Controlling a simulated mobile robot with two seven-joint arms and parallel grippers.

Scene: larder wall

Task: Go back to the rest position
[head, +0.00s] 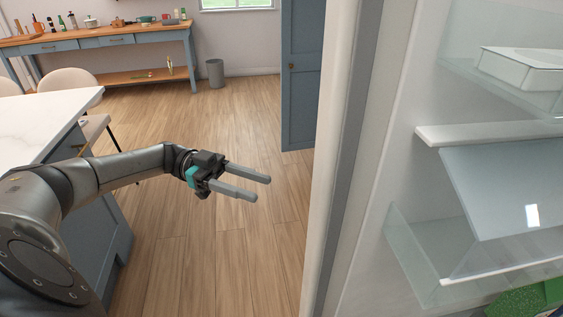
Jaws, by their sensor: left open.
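My left gripper (262,187) is open and empty, with its two grey fingers apart and pointing right. It hangs in the air above the wooden floor, left of the white door-frame edge. My left arm reaches in from the left side of the head view. My right gripper is not in view.
A white-topped island (40,118) with chairs stands at the left. A blue-drawered side table (102,40) and a grey bin (215,73) are at the back. A blue door (299,80) stands behind. Glass and white shelves (490,131) fill the right. The middle floor is clear.

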